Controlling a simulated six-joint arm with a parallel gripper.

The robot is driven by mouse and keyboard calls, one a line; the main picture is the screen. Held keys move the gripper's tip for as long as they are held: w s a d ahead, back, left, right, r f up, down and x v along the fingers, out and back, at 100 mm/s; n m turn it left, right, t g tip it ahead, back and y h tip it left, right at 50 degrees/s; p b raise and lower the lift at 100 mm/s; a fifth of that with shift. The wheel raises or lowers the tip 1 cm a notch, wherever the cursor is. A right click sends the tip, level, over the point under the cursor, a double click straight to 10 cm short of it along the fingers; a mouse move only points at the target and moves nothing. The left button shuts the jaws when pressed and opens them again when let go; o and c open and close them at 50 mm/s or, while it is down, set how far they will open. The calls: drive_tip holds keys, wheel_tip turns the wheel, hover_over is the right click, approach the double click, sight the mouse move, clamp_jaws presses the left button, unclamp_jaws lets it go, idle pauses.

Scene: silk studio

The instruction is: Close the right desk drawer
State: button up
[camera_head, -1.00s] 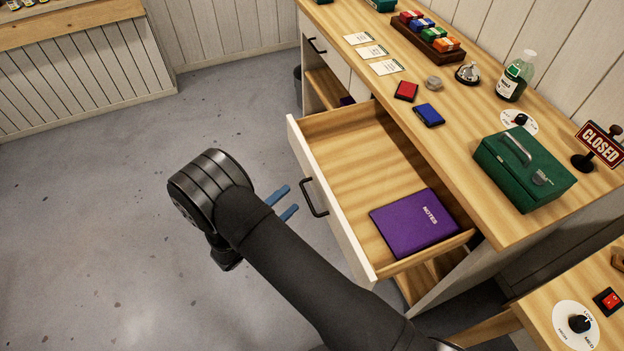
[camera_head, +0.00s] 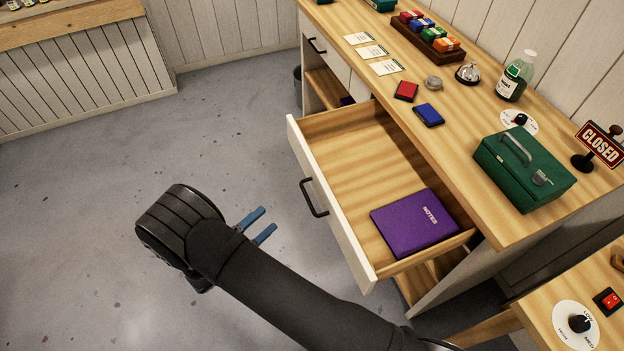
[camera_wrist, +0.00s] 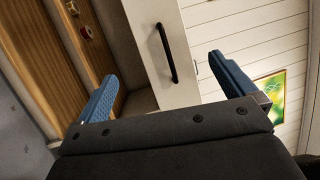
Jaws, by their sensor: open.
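The right desk drawer (camera_head: 350,160) is pulled out, with a white front and a black bar handle (camera_head: 313,197). A purple notebook marked NOTES (camera_head: 414,221) lies inside it. My gripper (camera_head: 260,225) is open and empty, in front of the drawer to the left of the handle, with a gap between. In the wrist view the blue fingers (camera_wrist: 167,82) are spread apart, and the white drawer front (camera_wrist: 190,85) with its black handle (camera_wrist: 166,53) shows beyond them.
The desktop (camera_head: 455,115) holds a green cash box (camera_head: 525,170), a bottle (camera_head: 514,80), a bell (camera_head: 467,73), ink pads and cards. A second drawer front with a handle (camera_head: 317,46) is at the far left. Open floor (camera_head: 90,220) lies left of the drawer.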

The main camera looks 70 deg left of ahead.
drive_tip(key=shift+v, duration=0.8)
